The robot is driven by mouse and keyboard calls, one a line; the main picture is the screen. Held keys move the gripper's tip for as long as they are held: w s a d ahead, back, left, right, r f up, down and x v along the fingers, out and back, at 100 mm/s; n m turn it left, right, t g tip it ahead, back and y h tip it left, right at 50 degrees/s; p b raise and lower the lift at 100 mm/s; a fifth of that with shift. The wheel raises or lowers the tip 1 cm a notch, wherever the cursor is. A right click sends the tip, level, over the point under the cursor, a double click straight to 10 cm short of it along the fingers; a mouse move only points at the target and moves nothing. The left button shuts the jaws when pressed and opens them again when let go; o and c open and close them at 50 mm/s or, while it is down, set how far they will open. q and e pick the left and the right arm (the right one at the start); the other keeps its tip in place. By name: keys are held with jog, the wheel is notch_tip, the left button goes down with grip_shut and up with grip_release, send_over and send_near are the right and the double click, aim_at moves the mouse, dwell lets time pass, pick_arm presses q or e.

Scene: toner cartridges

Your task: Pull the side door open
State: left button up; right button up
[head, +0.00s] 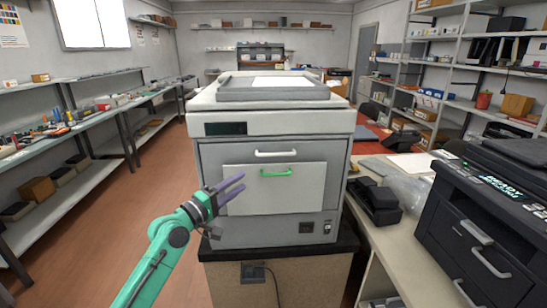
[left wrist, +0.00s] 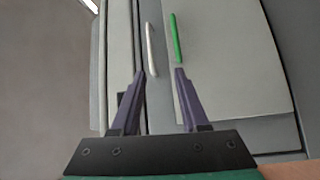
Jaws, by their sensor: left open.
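A large grey printer (head: 215,235) stands in the middle of the head view. A pale door panel (head: 285,203) on its facing side carries a green handle (head: 276,173) and looks shut. A white handle (head: 276,153) sits just above it on a grey panel. My left gripper (head: 242,181) is open and empty in front of the pale panel, left of the green handle. In the left wrist view its purple fingers (left wrist: 160,72) point toward the white handle (left wrist: 151,48) and green handle (left wrist: 175,38), apart from both. My right gripper is not in view.
The printer stands on a dark-topped cabinet (head: 240,272). A black printer (head: 490,220) and a black device (head: 374,203) stand on the counter to the right. Shelves (head: 70,130) line the left wall. The floor (head: 120,215) left of the printer is clear.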

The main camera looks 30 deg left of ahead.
pick_arm(q)
notch_tip(320, 180, up, 2)
jog(key=d, duration=0.1)
jog(key=p, duration=0.3)
send_near(275, 155)
jog(key=w, duration=0.3)
jog(key=w+p, duration=0.1)
jog(key=w, duration=0.2)
jog(key=w+d, duration=0.1)
jog(key=w, duration=0.2)
jog(key=shift+w+r+p, duration=0.1)
jog(key=shift+r+p, duration=0.25)
jog(key=shift+r, duration=0.05)
grip_shut()
jog(key=shift+d, duration=0.1)
